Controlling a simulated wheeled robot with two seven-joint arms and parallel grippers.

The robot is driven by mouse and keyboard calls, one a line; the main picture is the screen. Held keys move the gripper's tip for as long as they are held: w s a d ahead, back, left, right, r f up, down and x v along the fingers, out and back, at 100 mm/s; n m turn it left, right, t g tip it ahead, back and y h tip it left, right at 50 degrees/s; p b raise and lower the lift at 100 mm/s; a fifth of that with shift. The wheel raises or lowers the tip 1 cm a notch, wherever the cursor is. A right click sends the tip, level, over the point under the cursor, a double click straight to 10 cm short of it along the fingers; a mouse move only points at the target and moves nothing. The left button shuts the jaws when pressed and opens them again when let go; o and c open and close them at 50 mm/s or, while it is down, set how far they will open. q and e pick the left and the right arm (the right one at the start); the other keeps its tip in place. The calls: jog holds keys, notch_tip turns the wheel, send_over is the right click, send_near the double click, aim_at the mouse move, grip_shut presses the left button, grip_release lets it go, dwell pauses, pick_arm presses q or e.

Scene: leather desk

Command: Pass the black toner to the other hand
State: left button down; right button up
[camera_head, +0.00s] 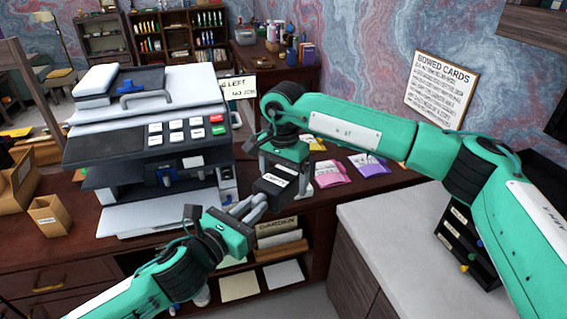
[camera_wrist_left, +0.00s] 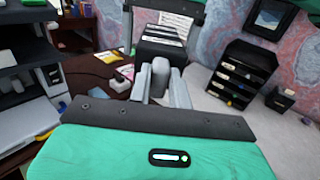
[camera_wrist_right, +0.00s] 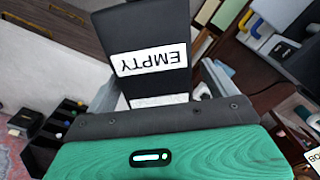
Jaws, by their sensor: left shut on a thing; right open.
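The black toner (camera_head: 272,187) is a dark box in the air in front of the printer, in the middle of the head view. My left gripper (camera_head: 258,202) is shut on its near end. The toner also shows beyond the left fingers in the left wrist view (camera_wrist_left: 160,46). My right gripper (camera_head: 283,172) is open and comes down over the toner from behind. In the right wrist view the toner (camera_wrist_right: 148,30), with a white EMPTY label, lies between the two spread right fingers (camera_wrist_right: 160,85). I cannot tell whether they touch it.
A large printer (camera_head: 160,135) stands on the dark wooden desk at the left. A pale counter (camera_head: 395,225) and a black drawer rack (camera_head: 463,240) are at the right. Open shelves with papers sit below the grippers.

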jog(key=shift+f, duration=0.35)
jog(key=c, duration=1.2)
pick_arm(q)
jog(key=c, duration=1.2)
grip_release()
pick_arm(e)
jog(key=shift+r, duration=0.1)
jog(key=shift+c, duration=0.4)
pick_arm(q)
jog(key=shift+s+a, duration=0.1)
